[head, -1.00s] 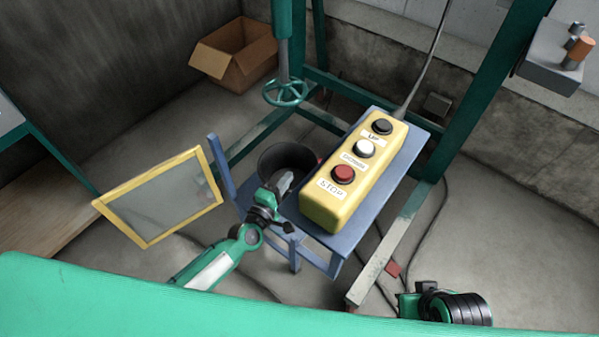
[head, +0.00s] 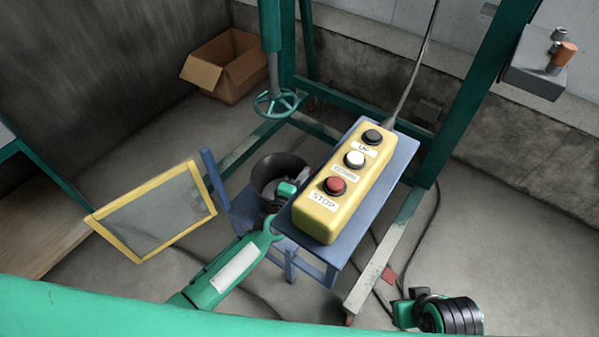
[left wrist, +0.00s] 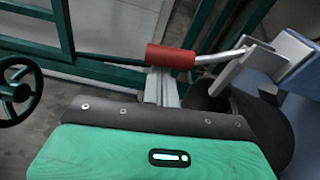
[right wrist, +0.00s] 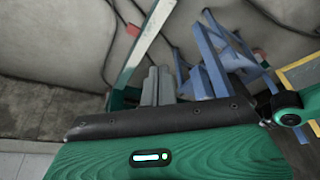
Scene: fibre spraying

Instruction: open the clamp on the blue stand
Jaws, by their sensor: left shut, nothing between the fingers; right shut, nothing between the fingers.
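The blue stand (head: 385,185) carries a yellow control box on its sloping top. In the left wrist view the clamp shows as a red grip (left wrist: 170,57) on a bent metal rod (left wrist: 222,57), leading to a pale bracket (left wrist: 275,60) by the blue stand. My left gripper (left wrist: 161,84) is shut and empty, its tips just below the red grip; I cannot tell whether they touch. In the head view the left hand is beside the stand's left edge, and the clamp is hidden. My right gripper (right wrist: 157,84) is shut and empty, apart from the blue stand (right wrist: 210,65).
The yellow box (head: 340,190) has black, white and red buttons. A black bucket (head: 265,175) is left of the stand, near a yellow-framed screen (head: 150,212). A green handwheel (head: 280,103) hangs behind. A cardboard box (head: 225,66) lies by the wall. Cables cross the floor.

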